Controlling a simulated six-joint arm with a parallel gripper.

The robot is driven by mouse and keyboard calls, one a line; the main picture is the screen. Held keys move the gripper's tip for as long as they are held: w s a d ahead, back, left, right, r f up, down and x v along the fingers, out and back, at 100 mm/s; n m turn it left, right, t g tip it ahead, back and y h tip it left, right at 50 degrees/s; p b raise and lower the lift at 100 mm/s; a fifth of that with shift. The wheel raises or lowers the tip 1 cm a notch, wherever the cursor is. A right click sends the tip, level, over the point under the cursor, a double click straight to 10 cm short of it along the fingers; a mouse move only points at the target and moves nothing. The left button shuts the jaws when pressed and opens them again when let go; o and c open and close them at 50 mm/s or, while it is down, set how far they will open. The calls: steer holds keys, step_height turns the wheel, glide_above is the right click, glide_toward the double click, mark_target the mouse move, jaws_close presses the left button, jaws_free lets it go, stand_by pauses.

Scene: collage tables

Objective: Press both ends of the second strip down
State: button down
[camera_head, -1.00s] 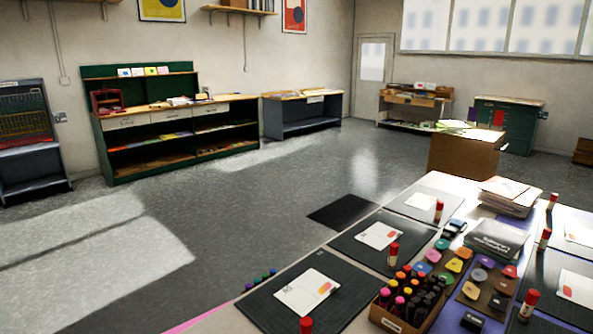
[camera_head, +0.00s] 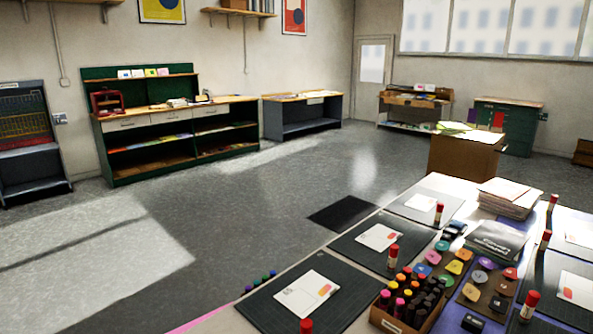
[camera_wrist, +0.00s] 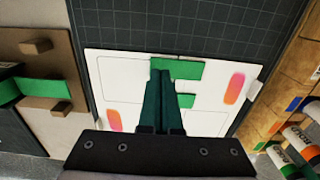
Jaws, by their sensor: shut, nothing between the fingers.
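In the wrist view a white card (camera_wrist: 212,113) lies on a dark gridded mat (camera_wrist: 200,22). It carries a green strip (camera_wrist: 185,69) near its far edge and a shorter-looking green strip (camera_wrist: 187,100) nearer to me, partly hidden by my fingers. My gripper (camera_wrist: 165,76) is shut and empty, its dark green fingers over the card. The fingertips overlap the left part of the far strip; I cannot tell whether they touch it. The near strip's right end shows just right of the fingers. My gripper does not show in the head view.
A wooden holder (camera_wrist: 46,65) with a curved green strip (camera_wrist: 45,89) stands left of the card. At right are a tan organizer (camera_wrist: 290,65) and marker-like tubes (camera_wrist: 292,139). The head view shows the long table with mats, cards, red-capped sticks and a marker box (camera_head: 391,322).

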steer(key=shift+f, duration=0.85)
stand_by(0.7)
steer(key=shift+r, duration=3.55)
steer(key=s+a, duration=0.4)
steer(key=shift+w+d+f, duration=0.15)
steer(key=shift+f, duration=1.2)
steer(key=shift+w+d+f, duration=0.15)
steer(key=shift+f, duration=1.2)
steer(key=shift+f, duration=0.85)
steer(key=shift+r, duration=0.1)
